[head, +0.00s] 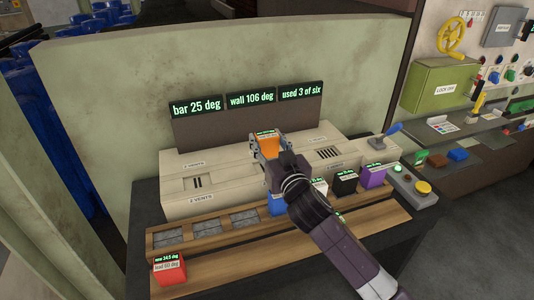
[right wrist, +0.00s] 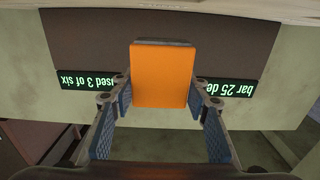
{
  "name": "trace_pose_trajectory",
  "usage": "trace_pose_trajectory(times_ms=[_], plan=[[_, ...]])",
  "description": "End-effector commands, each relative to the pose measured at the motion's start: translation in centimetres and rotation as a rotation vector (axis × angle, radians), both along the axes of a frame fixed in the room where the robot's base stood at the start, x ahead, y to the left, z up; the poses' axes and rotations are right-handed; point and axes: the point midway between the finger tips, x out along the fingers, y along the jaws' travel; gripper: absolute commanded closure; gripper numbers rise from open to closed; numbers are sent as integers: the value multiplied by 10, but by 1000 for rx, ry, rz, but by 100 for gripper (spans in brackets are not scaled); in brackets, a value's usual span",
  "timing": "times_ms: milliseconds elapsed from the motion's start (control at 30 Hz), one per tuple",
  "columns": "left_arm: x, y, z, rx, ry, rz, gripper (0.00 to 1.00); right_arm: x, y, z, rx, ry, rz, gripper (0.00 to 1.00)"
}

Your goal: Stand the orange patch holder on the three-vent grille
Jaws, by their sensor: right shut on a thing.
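The orange patch holder (head: 268,146) is upright between the fingers of my right gripper (head: 268,150), above the pale vent box. In the right wrist view the orange holder (right wrist: 160,76) fills the space between the blue finger pads. The left grille (head: 197,183) is marked 2 vents. Another grille (head: 328,153) with several slots lies right of my gripper. I cannot make out a three-vent grille; my gripper and arm hide the middle of the box. My left gripper is not in view.
A wooden rack (head: 205,228) runs along the front with bare grey places at left. Blue (head: 276,207), black (head: 345,184) and purple (head: 373,177) holders stand to the right. A red holder (head: 170,270) is at front left. A display panel (head: 220,130) rises behind.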

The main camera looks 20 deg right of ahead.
Motion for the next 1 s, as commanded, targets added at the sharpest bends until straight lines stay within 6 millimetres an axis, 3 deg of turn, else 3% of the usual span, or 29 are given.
trace_pose_trajectory(times_ms=[267, 700, 733, 867, 1000], plan=[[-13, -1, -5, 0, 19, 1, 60, 0, 0, -39, 0, 2, 0, 87], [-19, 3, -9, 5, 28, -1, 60, 0, 0, -46, -1, 0, 0, 87], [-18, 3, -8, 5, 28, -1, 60, 0, 0, -46, -1, 2, 0, 55], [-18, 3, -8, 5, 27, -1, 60, 0, 0, -46, -1, 2, 0, 41], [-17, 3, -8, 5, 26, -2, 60, 0, 0, -46, -1, 2, 0, 40]])
